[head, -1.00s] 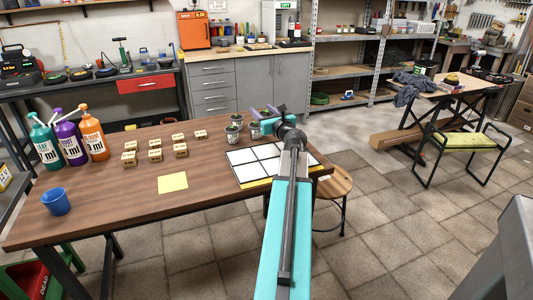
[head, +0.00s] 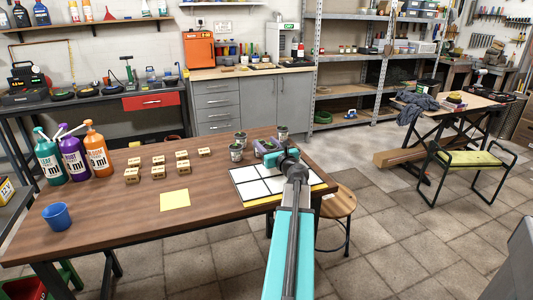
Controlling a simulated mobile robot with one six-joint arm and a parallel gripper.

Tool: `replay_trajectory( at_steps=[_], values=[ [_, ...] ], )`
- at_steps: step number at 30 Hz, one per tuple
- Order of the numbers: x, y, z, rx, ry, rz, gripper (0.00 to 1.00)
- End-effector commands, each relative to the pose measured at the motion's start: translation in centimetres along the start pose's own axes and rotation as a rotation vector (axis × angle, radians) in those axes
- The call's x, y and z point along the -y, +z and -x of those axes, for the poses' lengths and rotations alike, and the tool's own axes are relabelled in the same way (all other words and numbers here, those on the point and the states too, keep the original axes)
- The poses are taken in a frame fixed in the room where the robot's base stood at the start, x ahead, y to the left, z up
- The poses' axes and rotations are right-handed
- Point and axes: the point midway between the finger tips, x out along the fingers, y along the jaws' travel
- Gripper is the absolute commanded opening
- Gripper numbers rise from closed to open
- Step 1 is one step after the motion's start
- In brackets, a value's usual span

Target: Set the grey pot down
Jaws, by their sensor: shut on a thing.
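Two small grey pots with plants stand on the wooden table, a nearer pot (head: 236,153) and a farther pot (head: 240,139), left of my gripper. Another grey pot (head: 283,133) shows just beyond my gripper (head: 272,152), which appears shut on it. The wrist hides the fingertips and the lower part of this pot, so I cannot tell whether its base touches the table. A purple object (head: 263,147) shows beside the wrist, partly hidden.
A white gridded board (head: 257,184) lies below the wrist at the wooden table's (head: 120,220) right end. Several small wooden blocks (head: 158,172), a yellow note (head: 175,199), a blue cup (head: 57,216) and pump bottles (head: 98,152) are farther left. A stool (head: 338,203) stands at the right.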

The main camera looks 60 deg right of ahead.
Motion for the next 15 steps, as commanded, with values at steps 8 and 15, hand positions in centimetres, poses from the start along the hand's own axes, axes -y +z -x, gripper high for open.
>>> replay_trajectory(
  at_steps=[8,15],
  values=[
    [0.0,-2.1,0.0,-0.002,0.000,-0.002,0.19],
    [0.0,-3.8,0.0,0.000,0.000,-0.001,0.19]
  ],
)
